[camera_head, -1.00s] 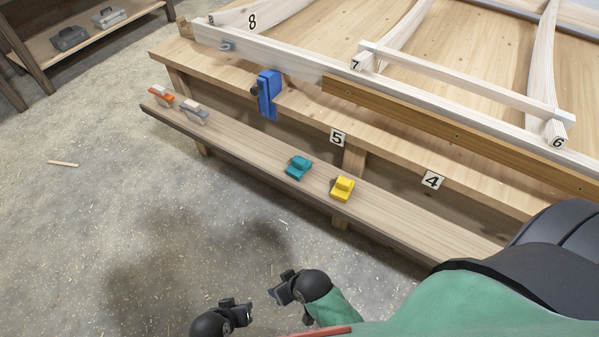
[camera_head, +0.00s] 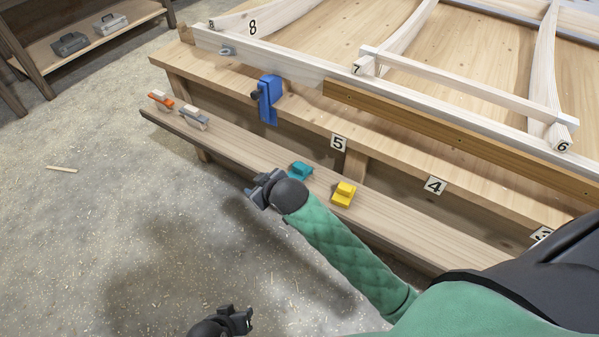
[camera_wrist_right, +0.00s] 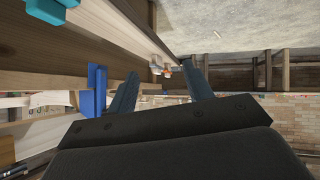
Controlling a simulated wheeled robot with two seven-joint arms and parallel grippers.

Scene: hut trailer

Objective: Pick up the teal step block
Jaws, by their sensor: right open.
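The teal step block (camera_head: 300,170) sits on the narrow wooden ledge along the bench front, left of the yellow step block (camera_head: 343,193). My right wrist partly covers its near side in the head view. In the right wrist view the teal block (camera_wrist_right: 46,11) is at the top left corner, outside the jaws. My right gripper (camera_head: 262,187) is open and empty, beside the block at the ledge's front edge; its two fingers (camera_wrist_right: 161,88) stand apart. My left gripper (camera_head: 240,319) is low over the floor, away from the ledge; its jaw gap is unclear.
A blue clamp (camera_head: 268,98) hangs on the bench edge behind the ledge. Orange-and-grey (camera_head: 161,100) and grey (camera_head: 194,119) tools lie at the ledge's left end. The ledge (camera_head: 235,152) is clear between them and the teal block. Open floor lies in front.

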